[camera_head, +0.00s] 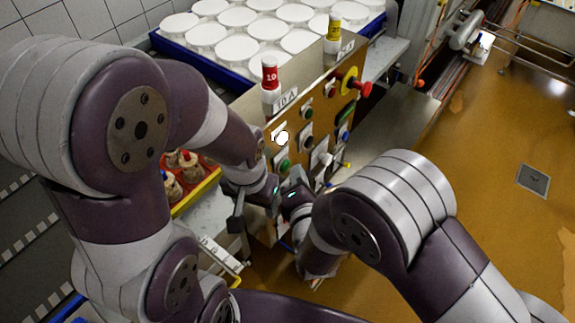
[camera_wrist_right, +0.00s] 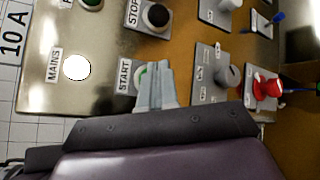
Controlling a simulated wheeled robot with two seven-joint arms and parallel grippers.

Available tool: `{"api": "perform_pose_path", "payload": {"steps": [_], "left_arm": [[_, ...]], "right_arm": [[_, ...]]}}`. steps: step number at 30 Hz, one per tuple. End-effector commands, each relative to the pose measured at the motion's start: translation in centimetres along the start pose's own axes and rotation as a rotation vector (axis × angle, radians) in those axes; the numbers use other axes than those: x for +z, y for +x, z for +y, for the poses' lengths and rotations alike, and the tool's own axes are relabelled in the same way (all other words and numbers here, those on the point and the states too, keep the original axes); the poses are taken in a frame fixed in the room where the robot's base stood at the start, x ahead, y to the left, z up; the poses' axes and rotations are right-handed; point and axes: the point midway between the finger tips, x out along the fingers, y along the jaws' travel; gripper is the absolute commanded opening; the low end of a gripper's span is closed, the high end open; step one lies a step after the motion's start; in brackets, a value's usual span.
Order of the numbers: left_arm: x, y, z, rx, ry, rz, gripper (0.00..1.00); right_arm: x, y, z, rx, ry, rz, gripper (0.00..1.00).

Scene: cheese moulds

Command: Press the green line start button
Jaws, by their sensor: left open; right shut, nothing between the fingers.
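The green start button (camera_head: 283,165) is on the upright control panel in the head view, just beyond my right gripper (camera_head: 295,177). In the right wrist view a sliver of the green button (camera_wrist_right: 140,74) shows beside the START label (camera_wrist_right: 124,75). The shut, empty fingers of my right gripper (camera_wrist_right: 157,75) cover most of it. I cannot tell whether the tips touch the button. My left gripper (camera_head: 238,218) is left of the panel, beside my right wrist; its fingers are small and partly hidden, but it is open and empty.
The panel also carries a white MAINS lamp (camera_wrist_right: 76,67), a black STOP button (camera_wrist_right: 156,17), a red knob (camera_wrist_right: 264,86) and a red emergency stop (camera_head: 352,84). Red-labelled (camera_head: 270,77) and yellow-labelled (camera_head: 333,33) bottles stand on top. A blue tray (camera_head: 228,75) of white moulds lies behind.

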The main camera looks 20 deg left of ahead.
Motion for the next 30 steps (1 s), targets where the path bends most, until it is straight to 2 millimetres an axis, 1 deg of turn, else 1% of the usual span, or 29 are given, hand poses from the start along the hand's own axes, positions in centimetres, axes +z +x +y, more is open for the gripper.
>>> {"api": "perform_pose_path", "payload": {"steps": [30], "left_arm": [[-0.01, -0.07, 0.0, 0.0, 0.0, 0.0, 0.61]], "right_arm": [[-0.44, 0.64, 0.49, 0.001, 0.001, 0.0, 0.0]]}}
